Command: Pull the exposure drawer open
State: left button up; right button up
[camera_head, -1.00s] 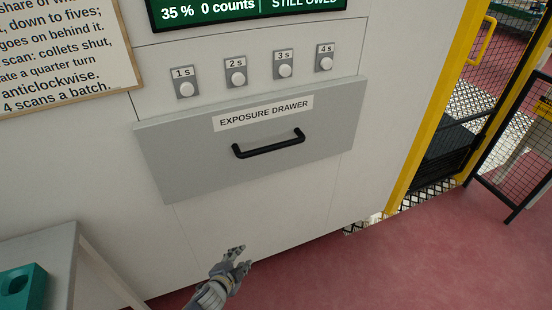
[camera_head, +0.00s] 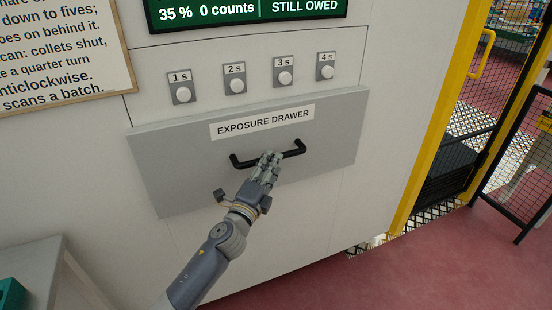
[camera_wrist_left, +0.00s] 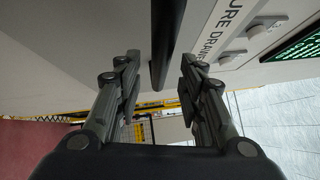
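The exposure drawer (camera_head: 180,165) is a wide grey front panel with a white label reading EXPOSURE DRAWER (camera_head: 262,122). Its black bar handle (camera_head: 293,150) runs across the middle of the front. My left gripper (camera_head: 268,160) is at the handle, its fingers overlapping the handle's middle in the head view. In the left wrist view the gripper (camera_wrist_left: 157,75) is open, with the dark handle bar (camera_wrist_left: 164,40) between the finger tips and a gap visible on each side. The drawer front looks close to the cabinet face. My right gripper is not in view.
Several round white buttons (camera_head: 235,86) marked 1 s to 4 s sit above the drawer, under a green display (camera_head: 240,10). A grey table (camera_head: 50,262) with a teal item (camera_head: 10,294) is at lower left. A yellow-framed mesh fence (camera_head: 432,130) stands right. Red floor is clear.

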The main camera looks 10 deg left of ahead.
pick_arm(q)
jog(key=shift+x, duration=2.05)
jog(key=shift+c, duration=0.2)
grip_shut()
